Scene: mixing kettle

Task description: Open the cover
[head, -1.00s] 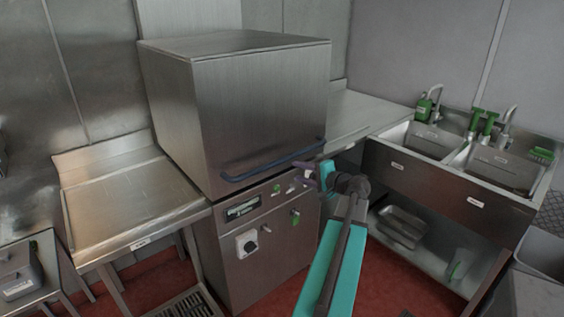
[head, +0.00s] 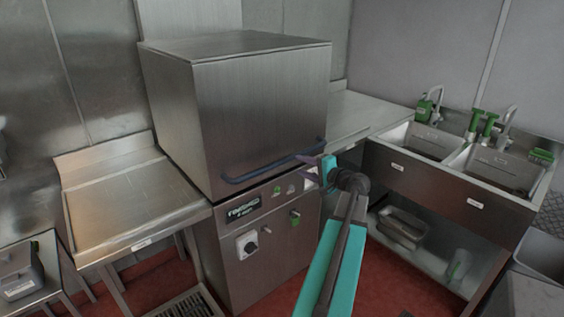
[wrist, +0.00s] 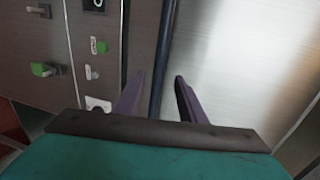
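The cover (head: 260,120) is the large brushed-steel box hood on top of the machine, and it is down on its base. A dark blue bar handle (head: 270,164) runs along its lower front edge. My gripper (head: 309,166) is at the handle's right part, with its purple fingers apart. In the wrist view the handle (wrist: 161,50) runs down the picture and lines up between the two open fingertips (wrist: 158,82). How deep the bar lies between the fingers is hard to tell. The cover's steel face (wrist: 225,60) is on the right there.
The machine's front panel (head: 270,240) has knobs and buttons below the handle. A steel side table (head: 130,205) stands to the left. A counter (head: 350,112) and a double sink (head: 430,182) are to the right. Red floor shows in front.

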